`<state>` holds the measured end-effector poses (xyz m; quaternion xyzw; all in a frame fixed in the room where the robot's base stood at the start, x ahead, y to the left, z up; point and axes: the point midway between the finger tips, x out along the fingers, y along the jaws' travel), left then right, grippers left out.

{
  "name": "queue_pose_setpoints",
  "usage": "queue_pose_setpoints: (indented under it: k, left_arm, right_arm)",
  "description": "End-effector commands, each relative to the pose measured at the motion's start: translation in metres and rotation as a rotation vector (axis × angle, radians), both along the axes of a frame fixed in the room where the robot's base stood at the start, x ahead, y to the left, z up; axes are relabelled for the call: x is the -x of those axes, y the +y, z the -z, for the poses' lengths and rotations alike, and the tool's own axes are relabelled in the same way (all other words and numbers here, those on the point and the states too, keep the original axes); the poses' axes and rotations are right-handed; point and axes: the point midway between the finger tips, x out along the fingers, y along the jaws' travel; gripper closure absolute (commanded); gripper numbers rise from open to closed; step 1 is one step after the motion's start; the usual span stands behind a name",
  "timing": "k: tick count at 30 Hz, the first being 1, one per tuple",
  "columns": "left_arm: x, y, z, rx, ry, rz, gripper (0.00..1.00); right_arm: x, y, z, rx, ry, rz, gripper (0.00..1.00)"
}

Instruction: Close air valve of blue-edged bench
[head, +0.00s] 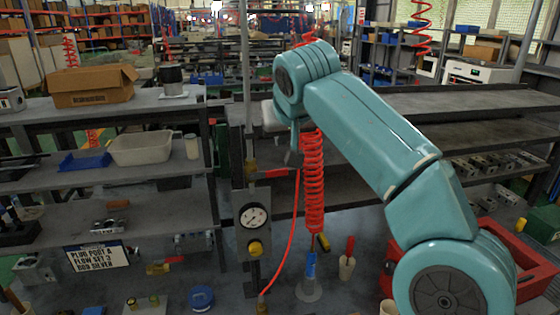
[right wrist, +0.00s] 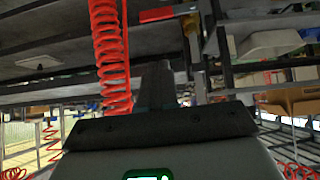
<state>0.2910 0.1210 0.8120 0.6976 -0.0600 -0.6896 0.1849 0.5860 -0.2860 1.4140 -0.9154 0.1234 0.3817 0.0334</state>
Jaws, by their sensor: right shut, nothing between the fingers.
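A valve (head: 250,168) with a yellowish body is on an upright post at the middle of the head view. Its red lever (head: 273,172) sticks out sideways to the right. The lever also shows at the top of the right wrist view (right wrist: 160,13). My right gripper (head: 293,152) points down just above and right of the lever, partly hidden by my arm. Its fingers (right wrist: 155,88) are shut and empty, apart from the lever in the wrist view. I cannot make out a blue edge on this bench. My left gripper is not in view.
A red coiled hose (head: 313,185) hangs close to the right of my gripper. A gauge panel (head: 253,222) is below the valve. A white tray (head: 140,148) and cardboard box (head: 92,86) stand on the left shelves. A red crate (head: 508,245) is behind my arm.

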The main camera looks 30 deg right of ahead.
Motion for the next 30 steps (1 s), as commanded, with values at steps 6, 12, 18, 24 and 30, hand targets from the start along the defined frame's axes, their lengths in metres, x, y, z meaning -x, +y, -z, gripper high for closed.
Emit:
queue_pose_setpoints:
  k: [6, 12, 18, 24, 30]
  left_arm:
    - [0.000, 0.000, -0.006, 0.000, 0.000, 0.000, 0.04]
    - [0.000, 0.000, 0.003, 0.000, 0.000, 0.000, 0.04]
    - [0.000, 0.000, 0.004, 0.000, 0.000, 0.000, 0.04]
    - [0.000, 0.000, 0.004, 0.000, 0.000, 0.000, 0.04]
    - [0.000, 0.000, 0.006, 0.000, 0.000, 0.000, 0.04]
  right_arm:
    - [-0.033, -0.012, 0.034, 0.000, 0.004, 0.002, 1.00]
    - [-0.040, -0.016, 0.067, -0.001, 0.002, -0.001, 1.00]
    - [-0.040, -0.017, 0.081, -0.001, -0.001, 0.000, 1.00]
    - [-0.040, -0.016, 0.083, 0.000, -0.001, -0.001, 1.00]
    - [-0.040, -0.016, 0.086, -0.001, 0.000, -0.001, 1.00]
